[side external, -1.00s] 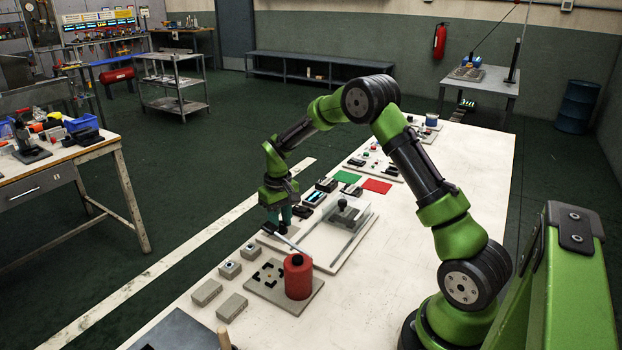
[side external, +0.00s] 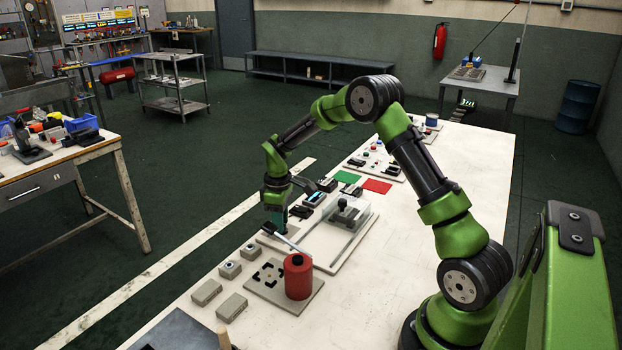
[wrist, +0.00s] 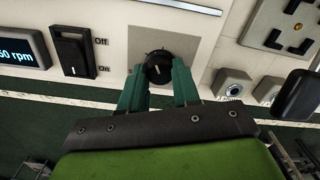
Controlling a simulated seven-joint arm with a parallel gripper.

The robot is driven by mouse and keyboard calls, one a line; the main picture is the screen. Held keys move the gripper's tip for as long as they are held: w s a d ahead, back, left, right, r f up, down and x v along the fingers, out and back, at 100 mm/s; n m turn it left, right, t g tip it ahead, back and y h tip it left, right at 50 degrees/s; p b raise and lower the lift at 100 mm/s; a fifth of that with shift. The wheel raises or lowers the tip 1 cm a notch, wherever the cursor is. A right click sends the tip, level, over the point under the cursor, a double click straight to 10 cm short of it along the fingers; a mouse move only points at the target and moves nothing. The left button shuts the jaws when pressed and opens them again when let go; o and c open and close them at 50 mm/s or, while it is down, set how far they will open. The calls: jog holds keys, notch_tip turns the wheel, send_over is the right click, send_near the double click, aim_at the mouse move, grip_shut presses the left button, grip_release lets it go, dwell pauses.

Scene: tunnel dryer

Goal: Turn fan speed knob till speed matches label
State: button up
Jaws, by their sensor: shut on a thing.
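The fan speed knob (wrist: 158,68) is black with a white pointer line and sits on a square grey plate (wrist: 185,28) in the wrist view. My gripper (wrist: 159,80) is shut on the knob, with one teal finger on each side of it. A display (wrist: 18,52) at the left edge of the wrist view shows cyan digits ending in "50 rpm"; its left part is cut off. In the side external view my gripper (side external: 275,224) is down at the table's near-left edge and hides the knob. I cannot make out the speed label.
A black rocker switch (wrist: 72,50) marked Off and On stands between display and knob. A red cylinder (side external: 298,276) on a grey plate, small grey blocks (side external: 207,291) and a clear-covered box (side external: 345,212) are close by. The right side of the table is clear.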

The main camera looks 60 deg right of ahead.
dwell(0.4)
jog(key=o, duration=1.1)
jog(key=shift+c, duration=0.2)
notch_tip(320, 180, up, 17)
jog(key=s+a+r+m+t+y, duration=0.1)
jog(key=s+a+r+m+t, duration=0.1)
jog(key=s+a, duration=0.6)
jog(key=s+a+r+m+t+y, duration=0.1)
jog(key=s+a+r+m+t, duration=0.2)
jog(key=s, duration=1.2)
jog(key=a+m+t, duration=0.2)
jog(key=a+m, duration=0.1)
jog(key=a, duration=0.2)
jog(key=shift+a, duration=0.4)
